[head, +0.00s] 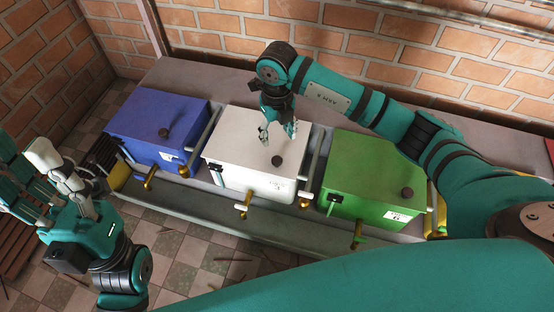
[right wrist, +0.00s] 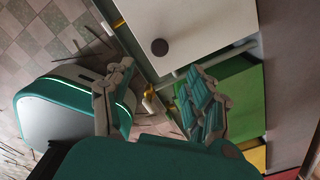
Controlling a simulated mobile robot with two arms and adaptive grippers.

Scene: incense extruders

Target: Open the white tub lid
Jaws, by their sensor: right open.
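The white tub (head: 235,175) stands between a blue and a green one. Its flat white lid (head: 235,140) lies shut on top, with a round dark knob (head: 277,161) near the front edge. My right gripper (head: 278,134) is open and empty, pointing down above the lid, just behind the knob in the head view. In the right wrist view the knob (right wrist: 159,47) shows beyond the spread fingers (right wrist: 160,90), not touching them. My left gripper (head: 45,175) is at the far left, away from the tubs, fingers apart and empty.
The blue tub (head: 155,120) is left and the green tub (head: 372,170) right, each with a dark knob. Brass taps (head: 244,205) stick out in front. A brick wall (head: 230,35) rises behind. The tiled floor (head: 190,255) in front is mostly clear.

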